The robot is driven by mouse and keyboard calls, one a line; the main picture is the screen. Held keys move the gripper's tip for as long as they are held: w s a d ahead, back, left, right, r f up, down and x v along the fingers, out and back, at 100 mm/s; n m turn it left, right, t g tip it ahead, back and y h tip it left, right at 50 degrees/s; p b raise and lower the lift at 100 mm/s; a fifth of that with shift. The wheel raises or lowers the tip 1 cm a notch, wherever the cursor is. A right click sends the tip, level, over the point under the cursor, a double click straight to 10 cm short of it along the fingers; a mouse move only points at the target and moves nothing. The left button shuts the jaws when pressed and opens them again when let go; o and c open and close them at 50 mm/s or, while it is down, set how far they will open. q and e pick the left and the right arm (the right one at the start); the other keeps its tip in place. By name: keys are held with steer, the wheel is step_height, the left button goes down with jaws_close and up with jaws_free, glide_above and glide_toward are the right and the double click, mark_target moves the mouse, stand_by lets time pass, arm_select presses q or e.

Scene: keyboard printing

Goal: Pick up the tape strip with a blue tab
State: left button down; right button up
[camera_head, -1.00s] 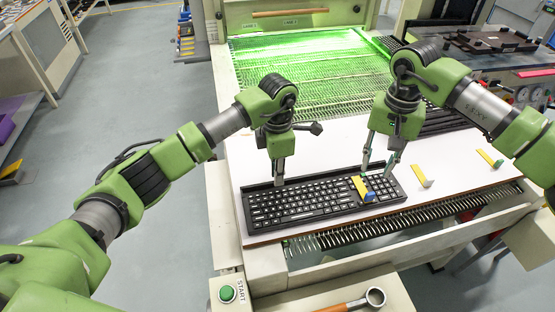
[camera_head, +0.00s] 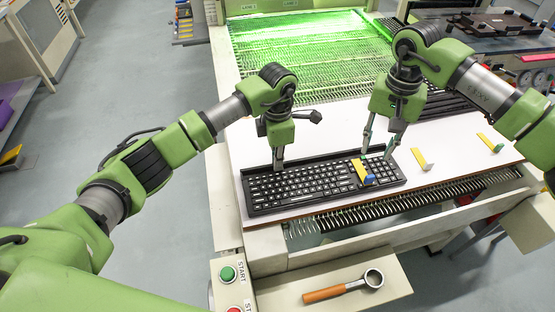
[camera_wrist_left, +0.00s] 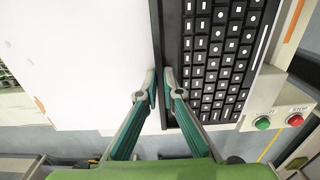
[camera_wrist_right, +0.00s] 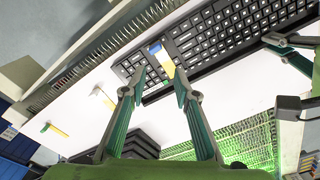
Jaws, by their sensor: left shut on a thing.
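The tape strip with a blue tab (camera_head: 361,171) is yellow and lies across the right part of the black keyboard (camera_head: 315,184). In the right wrist view the same strip (camera_wrist_right: 164,60) shows just beyond the fingertips, its blue end away from the gripper. My right gripper (camera_head: 376,154) is open and empty, at the keyboard's far edge by the strip's yellow end. In the right wrist view my right gripper (camera_wrist_right: 160,82) has its fingers apart on either side of the strip's line. My left gripper (camera_wrist_left: 162,85) is shut on the keyboard's dark long edge.
On the white board to the right lie a yellow strip with a white tab (camera_head: 422,159) and one with a green tab (camera_head: 491,143). A spring row (camera_head: 400,203) runs along the front. An orange-handled tool (camera_head: 345,286) lies on the front shelf. A green-lit conveyor (camera_head: 290,55) is behind.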

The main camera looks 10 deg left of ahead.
mark_target(371, 176)
stand_by(0.7)
step_height(371, 176, up, 3)
steer(key=s+d+m+y, duration=0.1)
steer(key=d+m, duration=0.2)
steer(key=m, duration=0.7)
steer(key=shift+m+g, duration=0.3)
steer(key=f, duration=0.4)
steer(key=a+f, duration=0.1)
steer(key=f, duration=0.1)
steer(key=shift+s+a, duration=0.1)
steer(key=shift+s, duration=0.15)
steer(key=shift+w+a+f, duration=0.1)
steer(key=shift+a+f, duration=0.15)
steer(key=shift+f, duration=1.1)
steer(key=shift+a+f, duration=0.2)
steer(key=shift+f, duration=1.15)
jaws_close()
